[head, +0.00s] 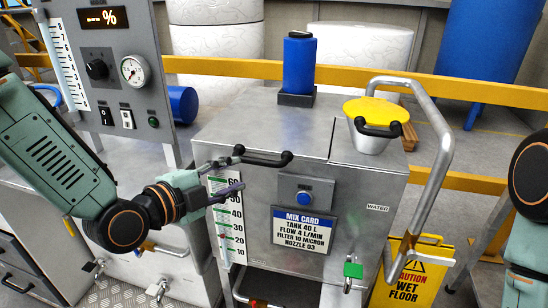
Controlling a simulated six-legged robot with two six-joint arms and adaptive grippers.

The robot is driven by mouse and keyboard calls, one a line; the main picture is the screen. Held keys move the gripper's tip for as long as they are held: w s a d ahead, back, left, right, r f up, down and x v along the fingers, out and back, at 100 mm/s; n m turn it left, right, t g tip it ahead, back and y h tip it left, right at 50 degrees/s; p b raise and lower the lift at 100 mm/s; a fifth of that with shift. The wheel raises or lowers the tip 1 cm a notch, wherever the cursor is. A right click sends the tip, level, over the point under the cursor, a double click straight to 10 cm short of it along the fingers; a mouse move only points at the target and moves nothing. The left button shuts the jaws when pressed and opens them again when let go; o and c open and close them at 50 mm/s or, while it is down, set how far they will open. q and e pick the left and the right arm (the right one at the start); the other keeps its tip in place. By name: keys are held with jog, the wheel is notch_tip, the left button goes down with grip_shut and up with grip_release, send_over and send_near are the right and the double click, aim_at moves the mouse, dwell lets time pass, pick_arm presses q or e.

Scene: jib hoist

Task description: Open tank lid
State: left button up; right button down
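The tank (270,185) is a brushed-metal box in the middle of the head view. Its flat metal lid (265,125) lies shut on top. A black bar handle (268,160) sits at the lid's front edge. My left gripper (231,175) is beside the handle's left end, with its two fingers spread apart and nothing between them. The upper finger overlaps the handle's left end in the picture; I cannot tell whether they touch. My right arm shows at the right edge, but its gripper is out of view.
A blue cylinder (299,64) stands at the back of the tank top. A yellow-capped metal filler (373,138) and a bent pipe (433,160) stand at the right. A control panel (108,60) rises at the left. A yellow wet-floor sign (412,275) stands at lower right.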

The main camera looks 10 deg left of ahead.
aim_at(255, 163)
pick_arm(q)
jog(key=w+d+m, duration=0.1)
jog(key=w+d+m+b, duration=0.1)
jog(key=w+m, duration=0.1)
jog(key=shift+w+d+f+b, duration=0.15)
jog(key=shift+w+b, duration=0.25)
jog(key=shift+w, duration=0.25)
jog(key=shift+x, duration=1.55)
pick_arm(e)
notch_tip(255, 163, down, 2)
jog(key=shift+w+f, duration=0.1)
jog(key=shift+f, duration=0.05)
pick_arm(q)
jog(key=shift+s, duration=0.1)
jog(key=shift+d, duration=0.1)
pick_arm(e)
jog(key=shift+d, duration=0.1)
